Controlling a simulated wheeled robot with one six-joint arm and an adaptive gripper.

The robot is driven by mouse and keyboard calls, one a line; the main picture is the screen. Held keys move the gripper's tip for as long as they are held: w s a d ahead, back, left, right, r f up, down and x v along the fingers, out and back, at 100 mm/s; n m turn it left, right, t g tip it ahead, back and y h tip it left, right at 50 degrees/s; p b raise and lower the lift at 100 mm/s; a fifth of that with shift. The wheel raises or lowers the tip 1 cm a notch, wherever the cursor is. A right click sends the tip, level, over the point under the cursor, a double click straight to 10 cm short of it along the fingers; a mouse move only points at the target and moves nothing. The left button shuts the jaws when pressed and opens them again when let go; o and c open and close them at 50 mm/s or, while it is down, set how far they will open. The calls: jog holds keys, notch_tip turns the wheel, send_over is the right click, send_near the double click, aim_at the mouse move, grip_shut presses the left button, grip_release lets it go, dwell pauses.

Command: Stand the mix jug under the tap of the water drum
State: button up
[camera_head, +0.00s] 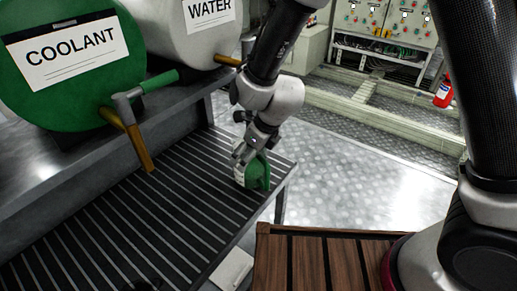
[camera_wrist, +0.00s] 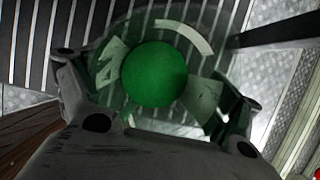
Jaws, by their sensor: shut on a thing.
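The mix jug (camera_head: 257,172) is a small vessel with a green part and a pale side. In the wrist view the jug (camera_wrist: 153,75) is seen from above, its round middle green with pale marks around it. My gripper (camera_head: 243,156) is shut on it, with a finger on each side. The jug is at the right end of the slatted rack; I cannot tell whether it touches the slats. The white water drum (camera_head: 170,35) lies at the back, and its brass tap (camera_head: 228,61) sticks out to the right, behind my arm and apart from the jug. Part of the drum is hidden.
A green coolant drum (camera_head: 75,85) stands at left, its tap with green handle and brass spout (camera_head: 140,150) reaching over the rack (camera_head: 130,215). A wooden slatted top (camera_head: 330,262) is in front. Metal floor (camera_head: 370,185) is clear at right. A red extinguisher (camera_head: 443,94) stands farther back.

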jog(key=shift+f, duration=0.15)
jog(key=o, duration=1.3)
jog(key=shift+c, duration=0.2)
jog(key=s+d+r, duration=0.1)
jog(key=s+d, duration=0.5)
jog(key=d, duration=0.4)
jog(key=shift+s+d+r, duration=0.2)
jog(key=shift+d, duration=0.15)
